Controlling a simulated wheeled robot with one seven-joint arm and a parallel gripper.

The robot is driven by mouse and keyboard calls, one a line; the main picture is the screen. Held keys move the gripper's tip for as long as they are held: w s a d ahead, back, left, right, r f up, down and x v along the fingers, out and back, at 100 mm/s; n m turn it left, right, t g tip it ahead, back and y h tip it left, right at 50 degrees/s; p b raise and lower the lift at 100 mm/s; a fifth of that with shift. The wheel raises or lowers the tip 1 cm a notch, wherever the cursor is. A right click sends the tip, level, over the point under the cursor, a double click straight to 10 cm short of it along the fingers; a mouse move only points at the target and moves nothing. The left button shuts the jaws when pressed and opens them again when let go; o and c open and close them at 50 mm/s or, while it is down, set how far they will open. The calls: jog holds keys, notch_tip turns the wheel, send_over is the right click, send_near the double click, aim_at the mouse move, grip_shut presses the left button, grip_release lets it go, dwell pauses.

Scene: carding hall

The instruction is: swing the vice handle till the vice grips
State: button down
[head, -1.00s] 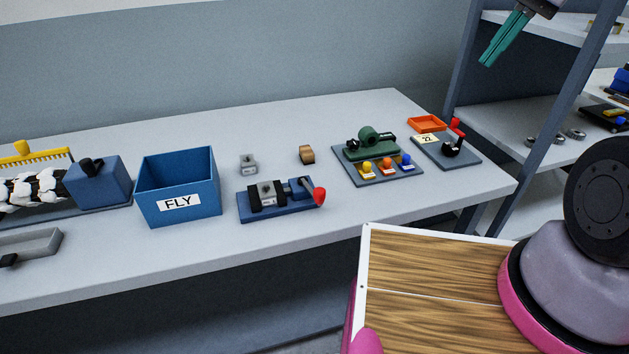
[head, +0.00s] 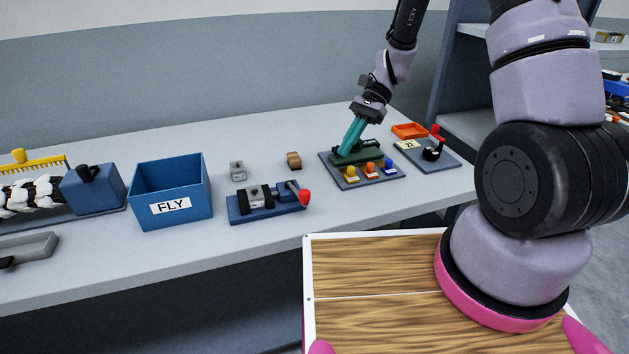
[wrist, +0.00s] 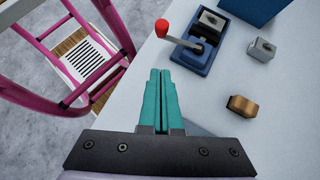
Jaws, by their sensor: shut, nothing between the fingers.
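The blue vice (head: 238,208) sits near the front of the bench, with a grey block (head: 254,196) at its black jaw. Its handle ends in a red knob (head: 304,198) at the vice's right end. In the wrist view the vice (wrist: 192,58) is at the top, with the red knob (wrist: 162,28) at its left. My gripper (head: 345,153), with teal fingers, is in front of the green machine to the right of the vice, apart from the handle. In the wrist view its fingers (wrist: 160,75) are together and empty. I cannot tell whether the jaws touch the block.
A blue FLY bin (head: 171,187) stands left of the vice. A small grey block (head: 237,170) and a brown piece (head: 294,160) lie behind it. The coloured-button board (head: 395,176) and lever board (head: 448,158) are at the right. The bench front is clear there.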

jog(key=s+a+f, duration=0.5)
jog(key=s+a, duration=0.1)
jog(key=a, duration=0.1)
jog(key=shift+s+a+f, duration=0.15)
jog(key=shift+f, duration=0.2)
jog(key=shift+s+a, duration=0.6)
jog(key=shift+s, duration=0.2)
